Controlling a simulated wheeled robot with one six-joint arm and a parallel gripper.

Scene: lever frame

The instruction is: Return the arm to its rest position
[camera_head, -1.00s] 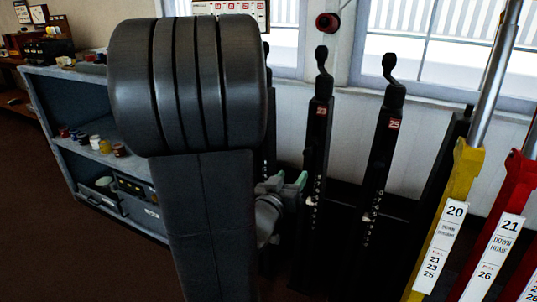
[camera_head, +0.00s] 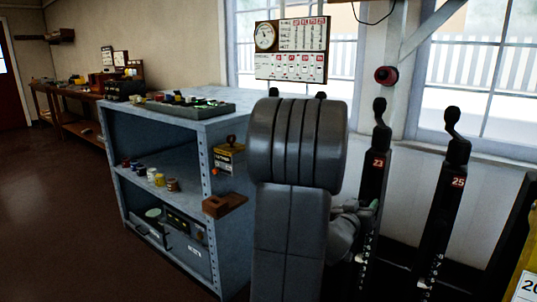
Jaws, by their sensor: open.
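My arm stands in the middle of the camera view, its thick dark rounded joint on top of an upright link. The black lever 25 (camera_head: 446,205) stands farther right, apart from the gripper.
A blue-grey shelf unit (camera_head: 162,120) with a tray, jars and boxes stands left of my arm. A small brown wooden ledge (camera_head: 224,205) sits at its right side. A yellow lever (camera_head: 522,270) is cut off at the lower right. Brown floor lies open at left.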

